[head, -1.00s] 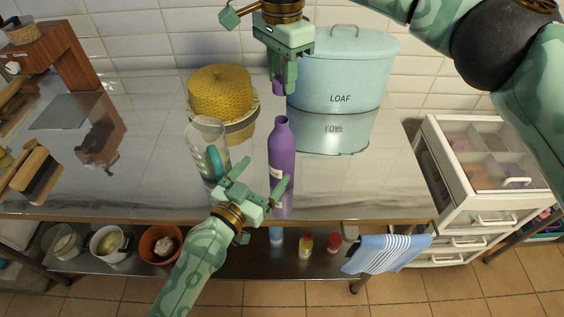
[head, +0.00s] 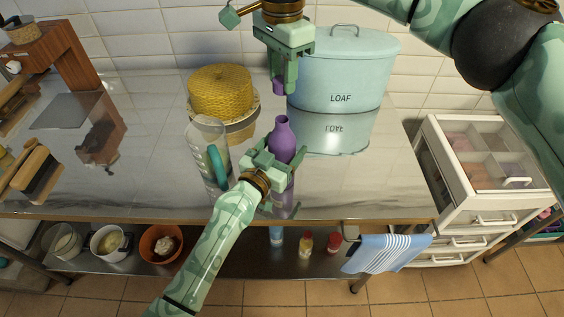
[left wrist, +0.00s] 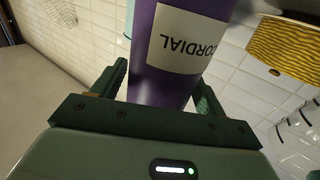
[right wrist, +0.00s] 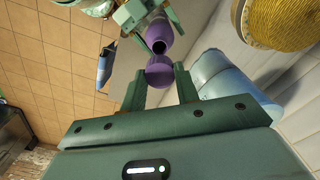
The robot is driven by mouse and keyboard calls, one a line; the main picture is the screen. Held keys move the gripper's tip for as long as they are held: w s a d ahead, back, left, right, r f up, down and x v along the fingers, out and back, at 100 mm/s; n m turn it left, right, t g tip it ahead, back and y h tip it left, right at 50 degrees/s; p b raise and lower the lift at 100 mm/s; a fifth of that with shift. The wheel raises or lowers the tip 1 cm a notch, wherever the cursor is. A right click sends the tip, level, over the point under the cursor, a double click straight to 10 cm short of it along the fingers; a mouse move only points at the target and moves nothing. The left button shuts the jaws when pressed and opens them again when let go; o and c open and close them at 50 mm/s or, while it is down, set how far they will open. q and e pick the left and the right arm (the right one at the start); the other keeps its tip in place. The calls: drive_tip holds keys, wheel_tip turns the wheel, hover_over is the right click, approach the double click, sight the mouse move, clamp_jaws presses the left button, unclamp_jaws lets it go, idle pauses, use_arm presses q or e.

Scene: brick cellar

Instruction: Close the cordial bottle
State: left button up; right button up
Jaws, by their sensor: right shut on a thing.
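The purple cordial bottle (head: 282,134) stands upright and uncapped near the counter's front edge. Its label shows in the left wrist view (left wrist: 180,40), and its open mouth in the right wrist view (right wrist: 158,46). My left gripper (head: 284,150) is open, with its fingers on either side of the bottle body; whether they touch it I cannot tell. My right gripper (head: 279,84) is shut on the purple cap (right wrist: 159,73) and holds it above and slightly behind the bottle, apart from the mouth. The lower bottle is partly hidden by my left gripper.
A clear jug with a teal handle (head: 216,165) stands close left of the bottle. The counter (head: 365,185) is free to the right. A striped towel (head: 390,253) hangs in front.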

use_arm(q)
drive_tip(key=c, duration=1.1)
use_arm(e)
hover_over(282, 123)
drive_tip(key=shift+f, duration=2.5)
drive_tip(key=shift+f, duration=0.1)
drive_tip(key=shift+f, duration=0.8)
drive_tip(key=shift+f, duration=0.55)
